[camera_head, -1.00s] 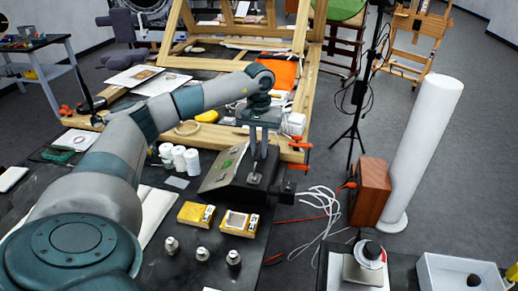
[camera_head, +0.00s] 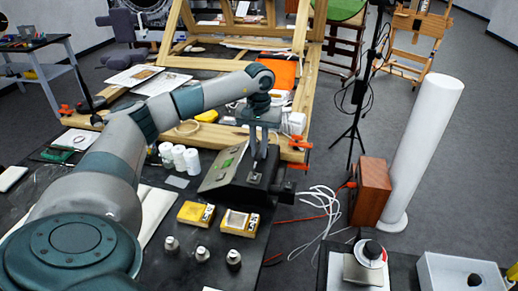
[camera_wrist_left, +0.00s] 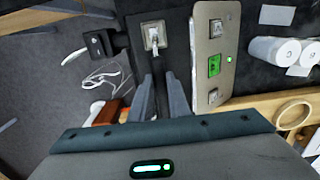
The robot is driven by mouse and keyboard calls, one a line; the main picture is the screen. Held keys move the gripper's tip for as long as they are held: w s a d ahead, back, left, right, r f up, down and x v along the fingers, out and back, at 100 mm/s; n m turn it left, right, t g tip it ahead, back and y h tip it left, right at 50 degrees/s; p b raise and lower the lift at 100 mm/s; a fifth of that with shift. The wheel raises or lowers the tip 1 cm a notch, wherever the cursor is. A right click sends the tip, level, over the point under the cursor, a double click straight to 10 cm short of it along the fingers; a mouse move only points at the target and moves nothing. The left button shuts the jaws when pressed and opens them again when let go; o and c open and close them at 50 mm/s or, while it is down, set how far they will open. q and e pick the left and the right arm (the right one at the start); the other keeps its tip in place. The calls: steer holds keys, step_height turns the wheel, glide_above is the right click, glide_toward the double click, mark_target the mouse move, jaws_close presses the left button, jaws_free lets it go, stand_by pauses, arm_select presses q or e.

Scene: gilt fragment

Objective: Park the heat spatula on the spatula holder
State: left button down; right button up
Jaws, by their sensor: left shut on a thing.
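My left gripper (camera_head: 259,170) reaches down beside the heating station (camera_head: 222,172), a dark box with a sloped pale panel and green display. In the left wrist view the fingers (camera_wrist_left: 162,98) are close together, shut on the heat spatula, which is mostly hidden between them. A thin pale strip (camera_wrist_left: 166,58) shows ahead of the fingertips, beside a small square metal plate (camera_wrist_left: 153,36) on a dark surface. I cannot tell whether they touch. The spatula holder is not clearly made out. The station's panel (camera_wrist_left: 213,64) is just right of the fingers. My right gripper is not in view.
White jars (camera_head: 179,156) stand left of the station. Two yellow boxes (camera_head: 195,213) and several metal weights (camera_head: 202,252) are in front. A wooden frame (camera_head: 296,145) with a red clamp rises behind. White cables (camera_head: 318,205) hang off the table's right edge.

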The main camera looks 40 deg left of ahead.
arm_select(q)
steer(key=c, duration=2)
jaws_free()
steer(key=o, duration=0.6)
steer(key=shift+c, duration=0.2)
steer(key=shift+r, duration=0.15)
steer(key=shift+r+p, duration=1.9)
steer(key=shift+r, duration=1.5)
steer(key=shift+s+d+f, duration=0.1)
